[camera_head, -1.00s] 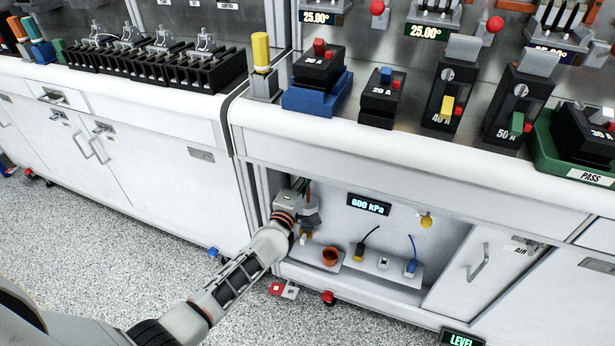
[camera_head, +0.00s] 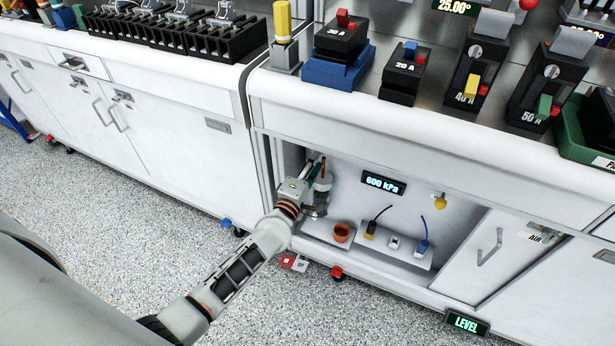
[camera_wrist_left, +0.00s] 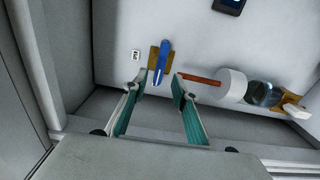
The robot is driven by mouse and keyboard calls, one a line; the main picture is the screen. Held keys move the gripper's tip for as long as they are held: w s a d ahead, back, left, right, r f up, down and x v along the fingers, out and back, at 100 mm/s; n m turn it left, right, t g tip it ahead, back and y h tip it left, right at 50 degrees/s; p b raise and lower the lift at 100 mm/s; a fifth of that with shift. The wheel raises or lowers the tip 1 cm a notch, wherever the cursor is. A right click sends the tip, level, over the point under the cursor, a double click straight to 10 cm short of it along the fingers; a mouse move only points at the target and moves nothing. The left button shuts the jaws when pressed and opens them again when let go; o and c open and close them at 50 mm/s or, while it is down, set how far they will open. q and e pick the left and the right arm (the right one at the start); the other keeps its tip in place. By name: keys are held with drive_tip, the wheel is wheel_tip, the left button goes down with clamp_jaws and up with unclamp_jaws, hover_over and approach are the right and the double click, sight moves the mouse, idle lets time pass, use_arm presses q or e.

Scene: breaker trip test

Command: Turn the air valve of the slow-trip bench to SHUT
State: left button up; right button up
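The air valve shows in the left wrist view as a blue lever (camera_wrist_left: 161,58) on a brass-coloured plate, on the pale bay wall. The lever stands nearly upright in that picture. My left gripper (camera_wrist_left: 157,84) is open, its teal-lined fingers on either side of the lever's lower end, with gaps on both sides; I cannot tell whether it touches. In the head view my left gripper (camera_head: 316,172) is inside the left end of the open bay under the bench, and the lever is hidden there. My right gripper is not in view.
A 600 kPa display (camera_head: 383,183) hangs on the bay's back wall. A white cylinder with a brown rod (camera_wrist_left: 231,85) is right of the lever. A small label (camera_wrist_left: 135,55) is left of the lever.

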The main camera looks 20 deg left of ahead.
use_arm(q)
drive_tip(key=s, duration=0.7)
drive_tip(key=shift+w+a, duration=0.1)
drive_tip(key=s+d+f+m+g+h+p, duration=0.1)
drive_tip(key=s+m+p, duration=0.4)
drive_tip(key=s+m, duration=0.6)
drive_tip(key=s+d+f+m+g+h+p, duration=0.1)
drive_tip(key=s+m+g+p, duration=0.4)
drive_tip(key=s+m, duration=0.6)
drive_tip(key=s+d+f+g, duration=0.1)
drive_tip(key=s, duration=0.8)
drive_tip(key=shift+s+d+f+g, duration=0.15)
drive_tip(key=shift+s+d+g, duration=0.15)
drive_tip(key=shift+s+d, duration=0.1)
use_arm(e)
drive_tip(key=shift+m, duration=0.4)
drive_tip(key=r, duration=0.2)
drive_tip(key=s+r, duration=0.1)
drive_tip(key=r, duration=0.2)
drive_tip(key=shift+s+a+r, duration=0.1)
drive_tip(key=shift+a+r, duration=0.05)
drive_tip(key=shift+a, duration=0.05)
